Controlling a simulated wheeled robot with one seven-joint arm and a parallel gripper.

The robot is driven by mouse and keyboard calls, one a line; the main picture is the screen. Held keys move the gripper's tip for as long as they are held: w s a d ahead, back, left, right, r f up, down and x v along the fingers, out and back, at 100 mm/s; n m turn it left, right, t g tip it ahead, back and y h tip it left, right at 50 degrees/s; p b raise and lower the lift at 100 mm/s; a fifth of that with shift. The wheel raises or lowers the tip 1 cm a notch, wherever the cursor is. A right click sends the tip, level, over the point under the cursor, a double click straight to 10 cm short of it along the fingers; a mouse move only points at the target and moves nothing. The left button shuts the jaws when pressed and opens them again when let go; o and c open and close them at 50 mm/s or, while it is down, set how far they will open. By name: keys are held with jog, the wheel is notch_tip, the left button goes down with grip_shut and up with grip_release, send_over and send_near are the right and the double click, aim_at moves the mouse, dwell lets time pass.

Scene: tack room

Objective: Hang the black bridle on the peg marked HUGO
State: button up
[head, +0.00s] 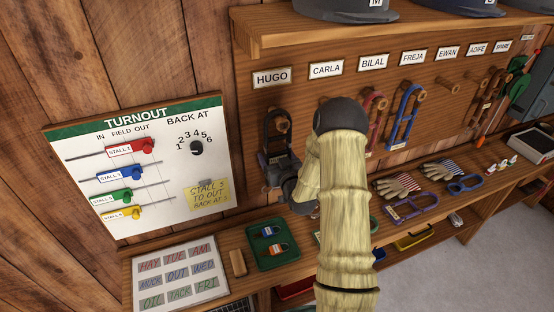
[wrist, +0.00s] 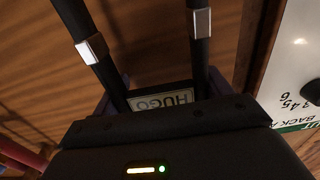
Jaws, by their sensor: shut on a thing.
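The black bridle (head: 267,135) is held up under the white HUGO sign (head: 272,77), first in the row of signs. My gripper (head: 279,170) is shut on its lower part. A wooden peg (head: 283,127) shows within the bridle's upper loop; I cannot tell whether the loop is around it or only in front of it. In the wrist view, two black straps (wrist: 203,50) with silver buckles run up the picture. My fingertips are not clear there.
The turnout board (head: 75,190) is close on the left. Red (head: 375,103) and blue (head: 418,90) bridles hang to the right. Helmets (head: 345,8) sit on the upper shelf. A green tray (head: 290,252) and gloves (head: 397,187) lie on the bench below.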

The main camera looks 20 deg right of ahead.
jog(key=shift+d, duration=0.2)
jog(key=shift+a, duration=0.1)
dwell(0.5)
jog(key=o, duration=1.4)
jog(key=shift+f, duration=0.1)
jog(key=shift+b, duration=0.3)
jog(key=s+p, duration=0.6)
jog(key=s, duration=1.1)
jog(key=shift+s, duration=0.2)
